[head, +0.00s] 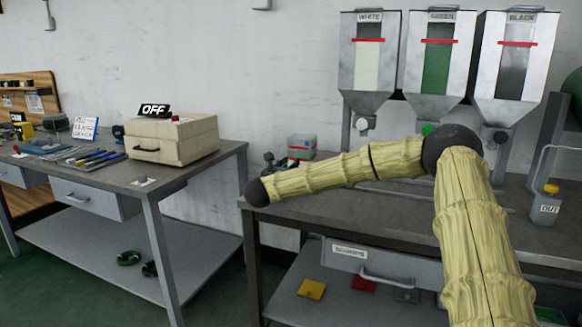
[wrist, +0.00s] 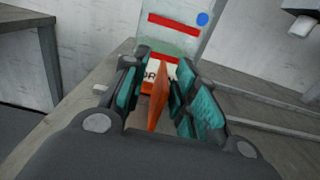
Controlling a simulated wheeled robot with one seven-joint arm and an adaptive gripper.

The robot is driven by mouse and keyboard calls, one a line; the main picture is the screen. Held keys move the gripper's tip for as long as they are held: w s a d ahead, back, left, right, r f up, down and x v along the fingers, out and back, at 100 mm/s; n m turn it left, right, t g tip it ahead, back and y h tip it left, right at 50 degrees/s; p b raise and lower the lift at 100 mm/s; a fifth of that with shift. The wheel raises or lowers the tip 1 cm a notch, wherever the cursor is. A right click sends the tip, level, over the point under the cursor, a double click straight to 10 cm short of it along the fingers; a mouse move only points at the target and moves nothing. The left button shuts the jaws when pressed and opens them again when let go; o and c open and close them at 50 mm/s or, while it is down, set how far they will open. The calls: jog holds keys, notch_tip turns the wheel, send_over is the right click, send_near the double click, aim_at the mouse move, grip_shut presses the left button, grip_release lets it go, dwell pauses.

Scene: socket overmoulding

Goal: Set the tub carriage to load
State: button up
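A clear tub (head: 301,148) with red marks stands at the left end of the hopper bench, partly hidden by my arm. In the wrist view, the tub (wrist: 172,28) shows two red bands, a blue dot and a greenish lower part. In front of it is an upright orange tab (wrist: 159,95), with a partly hidden lettered plate (wrist: 150,73) behind. My gripper (wrist: 160,72) has teal-padded fingers on either side of the tab, with narrow gaps that suggest it is open around it. In the head view, my gripper (head: 272,164) is small and dark beside the tub. The carriage under the tub cannot be made out.
Hoppers marked WHITE (head: 368,60), GREEN (head: 437,60) and BLACK (head: 515,60) hang above the bench (head: 330,212). An OUT plate (head: 548,209) is at right. A left table (head: 110,180) holds tools and a cream box (head: 172,137) with an OFF sign.

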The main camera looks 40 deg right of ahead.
jog(key=v, duration=1)
jog(key=shift+s+a, duration=0.1)
jog(key=shift+a, duration=0.15)
